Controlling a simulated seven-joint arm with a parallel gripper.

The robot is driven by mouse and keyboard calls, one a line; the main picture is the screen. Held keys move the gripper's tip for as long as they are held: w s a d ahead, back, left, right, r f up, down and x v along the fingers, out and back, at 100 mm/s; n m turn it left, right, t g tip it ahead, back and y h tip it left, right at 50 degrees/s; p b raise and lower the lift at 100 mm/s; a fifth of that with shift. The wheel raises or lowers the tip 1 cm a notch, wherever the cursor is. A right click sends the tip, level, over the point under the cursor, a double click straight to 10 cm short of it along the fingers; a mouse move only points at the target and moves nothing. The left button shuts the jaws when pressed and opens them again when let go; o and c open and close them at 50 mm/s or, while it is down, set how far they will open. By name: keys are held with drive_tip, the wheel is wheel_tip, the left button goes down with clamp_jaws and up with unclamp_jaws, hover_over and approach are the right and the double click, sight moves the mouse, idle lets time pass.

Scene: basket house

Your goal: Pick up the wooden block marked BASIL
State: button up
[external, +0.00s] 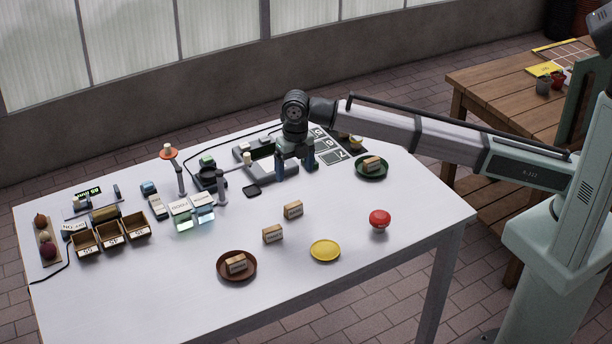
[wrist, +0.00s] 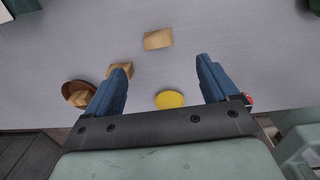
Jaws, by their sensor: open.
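Several small wooden blocks with pale label faces are on the white table, their lettering too small to read, so I cannot tell which is BASIL. One block (external: 293,210) stands mid-table and shows in the wrist view (wrist: 158,39), beyond the fingertips. Another block (external: 272,233) stands nearer the front; in the wrist view it (wrist: 120,70) is partly behind the left finger. A third block (external: 236,264) sits on a brown plate (external: 222,275), and one more block (external: 372,163) on a dark green plate (external: 371,174). My gripper (external: 295,164) is open and empty above the table's back part.
A yellow plate (external: 325,250) and a red dome-shaped button (external: 379,218) are at the front right. Wooden bins (external: 112,238), small glass-like blocks and posts crowd the left and back. A dark card with lettered squares (external: 328,150) lies behind my gripper. The left front tabletop is clear.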

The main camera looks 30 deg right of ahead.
sight(295, 206)
drive_tip(key=shift+n, duration=0.3)
drive_tip(key=f, duration=0.4)
drive_tip(key=s+f, duration=0.1)
drive_tip(key=f, duration=0.8)
drive_tip(key=shift+s+a+f, duration=0.15)
drive_tip(key=shift+a+f, duration=0.05)
drive_tip(key=shift+a, duration=0.15)
drive_tip(key=shift+c, duration=0.3)
drive_tip(key=c, duration=1)
